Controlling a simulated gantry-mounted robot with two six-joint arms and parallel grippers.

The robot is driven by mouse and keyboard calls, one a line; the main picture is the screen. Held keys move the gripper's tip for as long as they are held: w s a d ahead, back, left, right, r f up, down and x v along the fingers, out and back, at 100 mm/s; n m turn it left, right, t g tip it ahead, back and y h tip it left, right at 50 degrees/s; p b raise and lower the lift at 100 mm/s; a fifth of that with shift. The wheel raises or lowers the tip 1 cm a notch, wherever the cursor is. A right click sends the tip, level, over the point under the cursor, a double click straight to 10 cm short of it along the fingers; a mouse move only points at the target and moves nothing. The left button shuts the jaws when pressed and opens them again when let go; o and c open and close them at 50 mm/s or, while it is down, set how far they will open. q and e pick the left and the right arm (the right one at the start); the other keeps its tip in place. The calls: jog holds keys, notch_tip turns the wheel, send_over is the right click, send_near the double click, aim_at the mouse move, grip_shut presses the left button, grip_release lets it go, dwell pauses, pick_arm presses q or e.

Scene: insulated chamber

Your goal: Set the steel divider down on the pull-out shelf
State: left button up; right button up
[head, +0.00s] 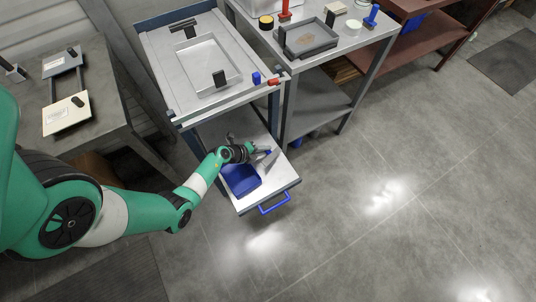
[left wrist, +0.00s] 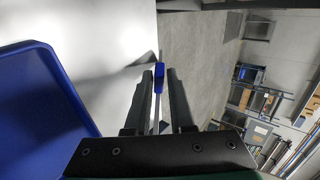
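The pull-out shelf (head: 284,181) is a white panel with a blue handle (head: 274,203) at its front, drawn out below the grey-topped bench. My left gripper (head: 258,154) is over its right part. The gripper's fingers (left wrist: 158,100) stand on either side of the thin steel divider, which is seen nearly edge-on in the left wrist view with a blue grip piece (left wrist: 160,74). In the head view the divider (head: 269,164) shows as a small upright grey plate. I cannot tell whether its lower edge touches the shelf. My right gripper is not in view.
A blue bin (head: 241,180) sits on the shelf just left of the divider; its wall (left wrist: 45,90) shows close in the left wrist view. The bench (head: 165,78) above holds a recessed tray and small blocks. Open floor lies right of the shelf.

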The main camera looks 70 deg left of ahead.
pick_arm(q)
jog(key=shift+o, duration=0.5)
jog(key=shift+s+r+p, duration=0.15)
jog(key=shift+r+p, duration=0.15)
jog(key=shift+p, duration=0.05)
jog(key=p+v, duration=0.7)
jog(key=shift+s, duration=0.2)
jog(key=shift+d+r, duration=0.1)
jog(key=shift+r, duration=0.05)
notch_tip(320, 180, up, 8)
jog(key=s+p, duration=0.2)
jog(key=p, duration=0.7)
jog(key=shift+s+d, duration=0.15)
jog(key=shift+d, duration=0.05)
